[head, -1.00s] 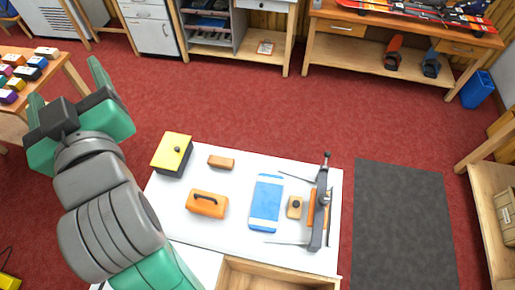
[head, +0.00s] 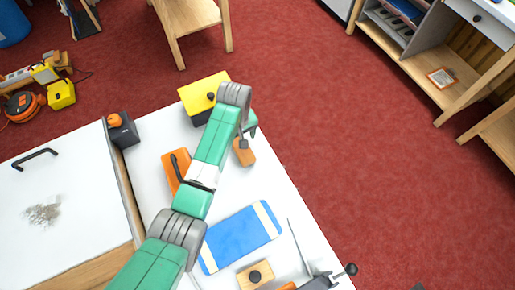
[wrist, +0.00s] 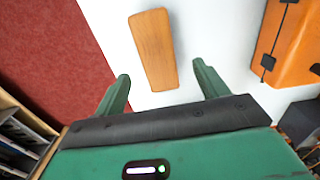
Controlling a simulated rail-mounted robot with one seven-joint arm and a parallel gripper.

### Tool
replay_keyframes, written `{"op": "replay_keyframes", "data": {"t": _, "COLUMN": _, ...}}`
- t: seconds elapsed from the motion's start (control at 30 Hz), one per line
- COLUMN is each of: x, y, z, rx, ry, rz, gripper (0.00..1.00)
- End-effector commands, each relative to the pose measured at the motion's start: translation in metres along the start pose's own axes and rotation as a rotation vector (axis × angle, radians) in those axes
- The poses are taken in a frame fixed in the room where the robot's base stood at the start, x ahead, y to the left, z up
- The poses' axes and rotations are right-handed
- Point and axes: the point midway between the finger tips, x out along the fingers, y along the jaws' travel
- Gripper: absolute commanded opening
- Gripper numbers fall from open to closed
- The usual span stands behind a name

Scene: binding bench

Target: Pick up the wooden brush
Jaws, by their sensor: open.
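A tapered plain wooden piece, which looks like the wooden brush (head: 244,153), lies on the white bench top (head: 272,190) near its edge. In the wrist view the brush (wrist: 153,48) lies just beyond my fingertips, roughly in line with the gap between them. No bristles show. My gripper (wrist: 161,72) is open and empty, with one green finger on each side. In the head view my gripper (head: 250,130) is partly hidden by my wrist and is close to the brush.
A black box with a yellow lid (head: 203,93) and an orange case (head: 173,172) lie close by; the case also shows in the wrist view (wrist: 293,45). A blue pad (head: 240,238), a knobbed wooden block (head: 255,275) and a dark clamp-like tool (head: 322,281) lie farther along.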

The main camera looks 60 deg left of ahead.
Motion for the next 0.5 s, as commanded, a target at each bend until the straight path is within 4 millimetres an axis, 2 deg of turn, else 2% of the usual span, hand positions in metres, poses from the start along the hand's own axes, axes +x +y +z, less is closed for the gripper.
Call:
{"op": "replay_keyframes", "data": {"t": 0.1, "x": 0.018, "y": 0.0, "z": 0.001, "rx": 0.002, "ry": 0.0, "rz": 0.0, "gripper": 0.73}}
{"op": "replay_keyframes", "data": {"t": 0.27, "x": 0.023, "y": 0.001, "z": 0.001, "rx": 0.003, "ry": 0.002, "rz": 0.001, "gripper": 0.73}}
{"op": "replay_keyframes", "data": {"t": 0.5, "x": 0.064, "y": 0.001, "z": 0.002, "rx": 0.004, "ry": 0.002, "rz": 0.001, "gripper": 0.73}}
